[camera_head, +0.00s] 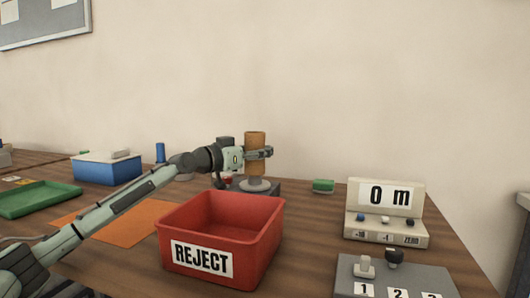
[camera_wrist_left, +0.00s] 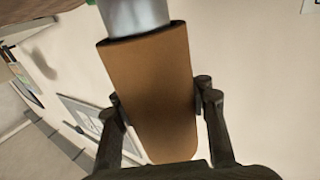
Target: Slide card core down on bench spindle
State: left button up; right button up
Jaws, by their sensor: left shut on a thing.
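The card core, a brown cardboard tube (camera_head: 255,152), stands upright over the bench spindle's round grey base (camera_head: 255,185). My left gripper (camera_head: 266,153) is shut around the tube from the side. In the left wrist view, its fingers (camera_wrist_left: 160,105) flank the brown tube (camera_wrist_left: 150,85). That view is turned over, and the pale metal spindle (camera_wrist_left: 134,15) meets the tube's lower end and seems to enter it. A length of bare spindle shows below the tube. How far the spindle reaches inside is hidden. My right gripper is not in view.
A red REJECT bin (camera_head: 219,240) stands in front of the spindle. A blue box (camera_head: 106,170), green tray (camera_head: 37,198) and orange sheet (camera_head: 118,222) lie left. A display box (camera_head: 385,213) and numbered grey panel (camera_head: 395,277) stand right, with a green object (camera_head: 323,185) behind.

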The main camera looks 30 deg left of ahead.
pick_arm(q)
jog(key=shift+r+p, duration=0.65)
jog(key=shift+r, duration=0.4)
jog(key=shift+f+b, duration=1.5)
jog(key=shift+f, duration=0.15)
dwell(1.3)
